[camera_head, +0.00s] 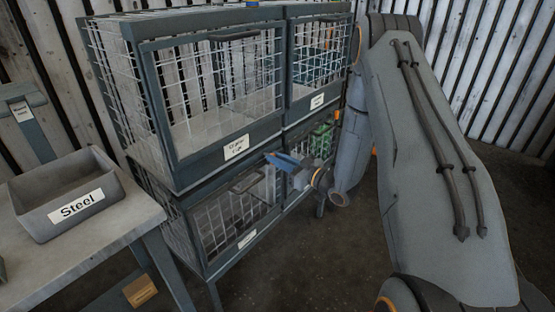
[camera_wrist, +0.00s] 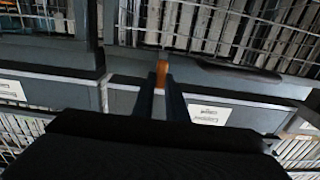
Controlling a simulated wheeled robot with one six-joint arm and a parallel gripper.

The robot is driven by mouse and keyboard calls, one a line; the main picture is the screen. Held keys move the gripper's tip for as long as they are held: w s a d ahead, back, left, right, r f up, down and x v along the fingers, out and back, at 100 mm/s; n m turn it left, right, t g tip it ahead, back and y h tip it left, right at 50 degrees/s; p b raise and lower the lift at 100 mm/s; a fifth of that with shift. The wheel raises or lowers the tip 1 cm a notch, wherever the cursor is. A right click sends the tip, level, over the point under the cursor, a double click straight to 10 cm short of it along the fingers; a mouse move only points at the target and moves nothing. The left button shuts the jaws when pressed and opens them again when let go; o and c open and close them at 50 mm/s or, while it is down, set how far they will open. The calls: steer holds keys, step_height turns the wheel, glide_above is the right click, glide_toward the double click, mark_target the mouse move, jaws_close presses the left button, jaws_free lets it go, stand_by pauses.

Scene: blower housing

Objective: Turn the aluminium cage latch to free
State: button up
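A small orange-brown latch tab (camera_wrist: 162,72) stands on a dark cage frame in the wrist view. My gripper (camera_wrist: 161,85) has its two dark blue fingers close on either side of the tab, with only a narrow gap the width of the tab between them. It looks shut on the tab. In the head view my gripper (camera_head: 287,160) is in front of the stacked cages, near where upper and lower cages meet. The tab is not visible there. The cage labels are too blurred to tell which cage is aluminium.
Wire cages with grey frames (camera_head: 222,157) stand stacked in two rows. A table (camera_head: 95,245) at left holds a grey bin marked Steel (camera_head: 72,183). The lower right cage holds green items (camera_head: 321,140). Dark floor (camera_head: 300,260) is open in front.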

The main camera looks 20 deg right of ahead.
jaws_close()
steer(key=shift+d+f+m+p, duration=0.1)
steer(key=shift+m+p, duration=0.4)
steer(key=shift+m, duration=3.95)
steer(key=shift+d+f+m+p, duration=0.1)
steer(key=shift+m+p, duration=0.4)
steer(key=shift+m, duration=3.95)
steer(key=o, duration=0.7)
jaws_free()
